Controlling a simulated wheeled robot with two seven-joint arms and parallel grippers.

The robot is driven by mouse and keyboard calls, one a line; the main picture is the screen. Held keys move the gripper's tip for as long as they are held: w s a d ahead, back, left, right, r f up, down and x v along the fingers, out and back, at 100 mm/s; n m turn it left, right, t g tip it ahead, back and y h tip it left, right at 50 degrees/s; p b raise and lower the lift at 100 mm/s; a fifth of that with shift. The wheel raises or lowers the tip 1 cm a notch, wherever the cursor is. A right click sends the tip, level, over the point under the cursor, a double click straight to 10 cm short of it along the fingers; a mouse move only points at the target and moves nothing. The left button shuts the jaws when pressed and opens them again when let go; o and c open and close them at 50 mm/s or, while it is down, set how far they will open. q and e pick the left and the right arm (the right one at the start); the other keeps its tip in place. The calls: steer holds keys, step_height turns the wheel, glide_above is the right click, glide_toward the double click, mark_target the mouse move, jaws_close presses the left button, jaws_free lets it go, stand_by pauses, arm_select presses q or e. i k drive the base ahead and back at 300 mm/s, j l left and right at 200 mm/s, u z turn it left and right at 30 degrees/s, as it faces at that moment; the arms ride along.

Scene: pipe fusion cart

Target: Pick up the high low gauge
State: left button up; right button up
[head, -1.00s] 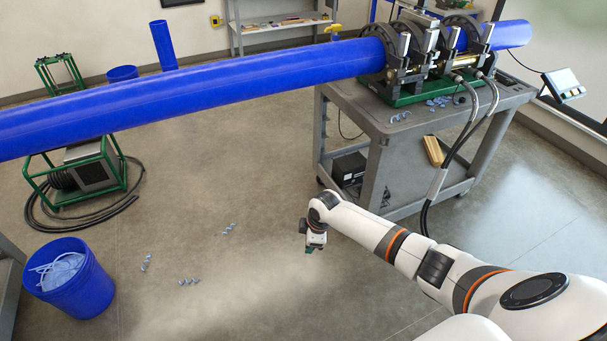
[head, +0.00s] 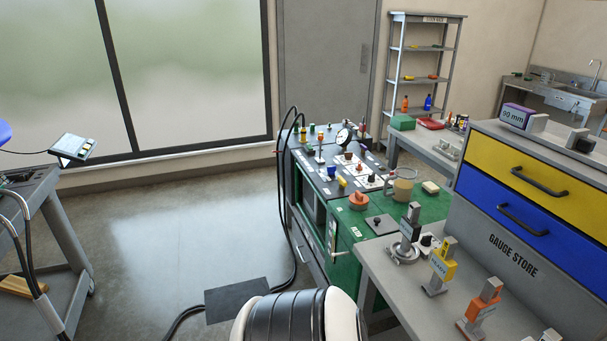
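Several upright gauges stand on the grey bench (head: 375,262) at the lower right. One is grey with a round foot (head: 406,240), one is grey with a yellow body (head: 440,265), and one is grey with an orange body (head: 482,308). Another pale piece (head: 550,335) is cut off by the bottom edge. Their small labels are too small to read, so I cannot tell which is the high low gauge. Part of my arm shows at the bottom middle, but neither gripper is in view.
A gauge store cabinet (head: 505,240) with a yellow and a blue drawer stands behind the gauges. A green-topped console (head: 375,228) with knobs and a mug (head: 402,187) adjoins the bench. The cart (head: 60,220) is at the left; open floor (head: 170,235) lies between.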

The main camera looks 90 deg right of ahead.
mark_target(443, 264)
steer(key=z, duration=2.6)
